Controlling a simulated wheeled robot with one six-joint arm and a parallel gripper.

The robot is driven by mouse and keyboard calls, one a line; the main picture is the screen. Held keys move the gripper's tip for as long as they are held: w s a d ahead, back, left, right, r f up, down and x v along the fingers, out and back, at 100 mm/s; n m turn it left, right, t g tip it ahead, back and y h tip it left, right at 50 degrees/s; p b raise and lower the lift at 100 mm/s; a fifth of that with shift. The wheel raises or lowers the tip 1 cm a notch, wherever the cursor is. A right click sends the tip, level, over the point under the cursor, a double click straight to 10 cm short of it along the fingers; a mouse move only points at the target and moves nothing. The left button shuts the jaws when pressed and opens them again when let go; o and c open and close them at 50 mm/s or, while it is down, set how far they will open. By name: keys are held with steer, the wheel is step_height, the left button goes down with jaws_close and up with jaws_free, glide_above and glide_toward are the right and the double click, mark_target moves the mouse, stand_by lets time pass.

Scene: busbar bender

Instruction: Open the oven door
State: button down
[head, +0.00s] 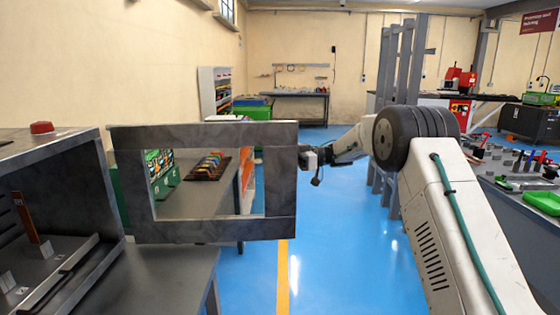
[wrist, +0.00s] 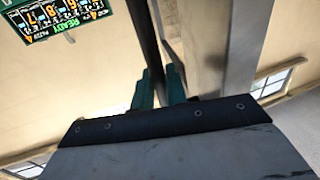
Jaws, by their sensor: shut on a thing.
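The oven (head: 60,150) is a dark grey box at the left on a grey bench. Its front is open and the inside shows. The oven door (head: 280,190), a grey frame around a window, stands swung out wide to the right of the oven, its left edge at the oven's side. My gripper (head: 305,157) is at the door's far right edge. In the wrist view, the teal fingers of my gripper (wrist: 160,88) are closed on a dark bar, the door handle (wrist: 143,35), beside the grey door frame (wrist: 205,45). The handle is mostly hidden in the head view.
A red button (head: 41,128) sits on top of the oven. Inside are a rack and an upright orange-brown strip (head: 26,217). A tool bench (head: 530,210) with a green tray (head: 543,202) is at right. Blue floor (head: 330,260) is clear between the benches.

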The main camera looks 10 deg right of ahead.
steer(key=c, duration=1.8)
jaws_free()
steer(key=shift+a+r, duration=0.1)
steer(key=shift+a, duration=0.1)
steer(key=shift+o, duration=0.2)
steer(key=shift+a, duration=0.2)
steer(key=d, duration=0.8)
steer(key=shift+w, duration=0.1)
